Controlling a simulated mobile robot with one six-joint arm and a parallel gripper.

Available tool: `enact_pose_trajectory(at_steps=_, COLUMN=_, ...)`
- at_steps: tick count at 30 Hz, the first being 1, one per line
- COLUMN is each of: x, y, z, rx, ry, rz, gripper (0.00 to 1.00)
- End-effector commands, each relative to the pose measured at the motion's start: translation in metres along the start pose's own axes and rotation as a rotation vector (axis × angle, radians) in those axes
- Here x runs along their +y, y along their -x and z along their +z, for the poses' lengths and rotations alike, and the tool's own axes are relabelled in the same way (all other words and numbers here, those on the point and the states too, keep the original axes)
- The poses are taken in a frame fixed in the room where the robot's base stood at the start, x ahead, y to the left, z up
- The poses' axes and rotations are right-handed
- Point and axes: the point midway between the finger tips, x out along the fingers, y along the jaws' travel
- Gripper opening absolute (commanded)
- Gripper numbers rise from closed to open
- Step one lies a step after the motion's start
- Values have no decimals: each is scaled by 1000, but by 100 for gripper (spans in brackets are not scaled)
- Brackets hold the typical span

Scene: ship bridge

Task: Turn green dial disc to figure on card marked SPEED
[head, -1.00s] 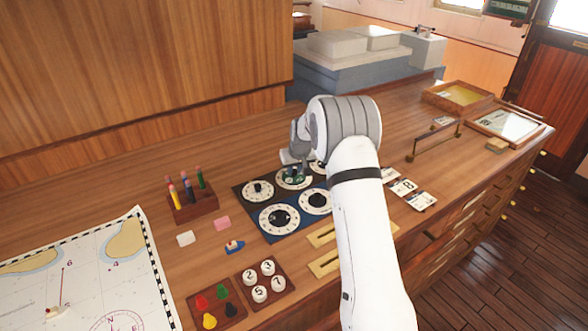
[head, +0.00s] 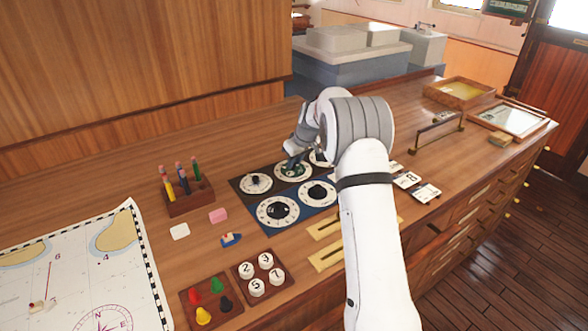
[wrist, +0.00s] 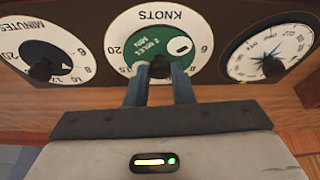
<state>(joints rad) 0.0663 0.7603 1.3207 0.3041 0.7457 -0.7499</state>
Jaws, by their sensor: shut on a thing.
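The green dial disc (wrist: 150,45) sits inside a white ring marked KNOTS in the wrist view, with a dark knob at its centre. My gripper (wrist: 160,72) is shut on the dark knob of the green disc. Several cards (head: 407,180) lie right of the board, partly behind my arm. One shows an 8. I cannot read the word SPEED on any of them.
A MINUTES dial (wrist: 45,55) and a compass-like dial (wrist: 270,55) flank the green disc. A pencil block (head: 190,200), eraser (head: 217,215), piece tray (head: 210,304) and number-token tray (head: 258,273) stand left and in front. A rail (head: 437,132) stands at the right.

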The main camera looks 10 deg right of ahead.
Motion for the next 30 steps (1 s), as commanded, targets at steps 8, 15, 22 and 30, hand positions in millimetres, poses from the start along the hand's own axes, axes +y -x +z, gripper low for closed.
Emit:
enact_pose_trajectory(at_steps=8, x=2, y=-3, z=0, rx=2, ry=184, rz=-76, gripper=0)
enact_pose_trajectory(at_steps=15, x=3, y=-1, z=0, rx=0, ry=289, rz=-119, gripper=0)
enact_pose_trajectory(at_steps=22, x=3, y=-1, z=-1, rx=-1, ry=330, rz=-137, gripper=0)
enact_pose_trajectory(at_steps=30, x=3, y=0, z=-1, rx=-1, ry=335, rz=-140, gripper=0)
